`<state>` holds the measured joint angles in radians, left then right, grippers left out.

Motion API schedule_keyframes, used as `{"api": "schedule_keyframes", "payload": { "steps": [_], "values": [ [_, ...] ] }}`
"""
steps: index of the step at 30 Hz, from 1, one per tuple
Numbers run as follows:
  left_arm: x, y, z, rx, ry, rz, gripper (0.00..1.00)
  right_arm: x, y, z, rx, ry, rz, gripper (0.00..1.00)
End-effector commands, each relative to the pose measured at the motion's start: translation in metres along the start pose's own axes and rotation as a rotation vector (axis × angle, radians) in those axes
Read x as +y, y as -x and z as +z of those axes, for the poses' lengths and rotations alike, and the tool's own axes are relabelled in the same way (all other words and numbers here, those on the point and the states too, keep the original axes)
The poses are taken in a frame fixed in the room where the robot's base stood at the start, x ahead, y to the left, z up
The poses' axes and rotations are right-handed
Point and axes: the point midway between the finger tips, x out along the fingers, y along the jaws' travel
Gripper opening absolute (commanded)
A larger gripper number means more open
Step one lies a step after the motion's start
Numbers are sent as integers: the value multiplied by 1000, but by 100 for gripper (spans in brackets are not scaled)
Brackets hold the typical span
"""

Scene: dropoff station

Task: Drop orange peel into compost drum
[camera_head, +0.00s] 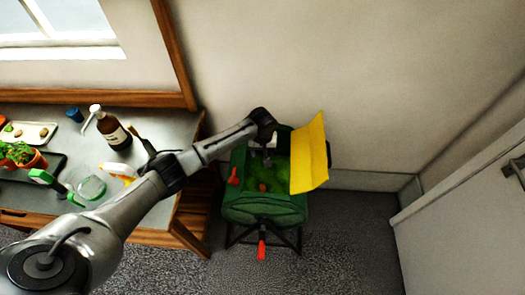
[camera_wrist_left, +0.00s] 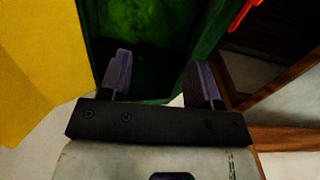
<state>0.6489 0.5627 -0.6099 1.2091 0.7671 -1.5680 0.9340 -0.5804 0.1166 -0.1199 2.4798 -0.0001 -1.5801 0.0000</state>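The green compost drum (camera_head: 265,211) stands on a dark frame right of the workbench. Its yellow lid (camera_head: 310,155) is swung open to the right, and the inside looks bright green. My left gripper (camera_head: 267,158) is over the drum's opening, at its far side. In the left wrist view its two fingers (camera_wrist_left: 162,80) are apart with nothing between them, and the drum's green wall (camera_wrist_left: 97,45) is beyond. A small orange-red piece (camera_head: 262,187) shows at the drum's opening; I cannot tell whether it is the orange peel or a drum part. My right gripper is out of view.
The workbench (camera_head: 60,207) at left holds a brown bottle (camera_head: 113,130), a potted plant (camera_head: 25,156), a tray (camera_head: 30,134) and a glass jar (camera_head: 91,187). Red handles (camera_head: 233,176) stick out from the drum. A white cabinet (camera_head: 465,220) stands at right, with free floor between.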

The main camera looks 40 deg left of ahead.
Motion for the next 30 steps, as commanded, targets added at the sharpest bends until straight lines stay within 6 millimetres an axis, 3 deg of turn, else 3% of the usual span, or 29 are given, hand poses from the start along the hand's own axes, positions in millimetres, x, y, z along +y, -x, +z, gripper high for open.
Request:
{"api": "schedule_keyframes", "payload": {
  "steps": [11,30],
  "values": [
    [0,6,0,1,0,1,61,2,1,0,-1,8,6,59],
    [0,117,0,2,-1,2,61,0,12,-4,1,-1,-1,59]
  ]
}}
